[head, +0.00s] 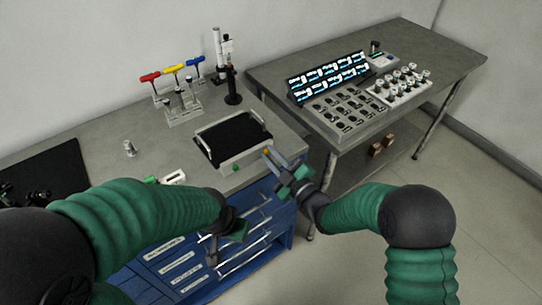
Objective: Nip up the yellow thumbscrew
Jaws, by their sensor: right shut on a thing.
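A small yellow thumbscrew (266,152) shows at the front right of the black-topped instrument box (243,158) on the bench. My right gripper (271,156) reaches in from the lower right, shut on the thumbscrew, its fingers partly hiding it. A green knob (236,168) sits on the box front, left of the yellow one. My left gripper (224,248) hangs in front of the blue drawer cabinet, away from the thumbscrew. It is dark and small, and its jaws do not show clearly.
A rack holds red, yellow and blue T-handled tools (174,69). A dark stand (232,90) rises behind the box. A small metal cylinder (130,148) stands on bare bench. The blue cabinet (180,262) is below. On the right table are trays of vials (400,87) and a lit display (328,78).

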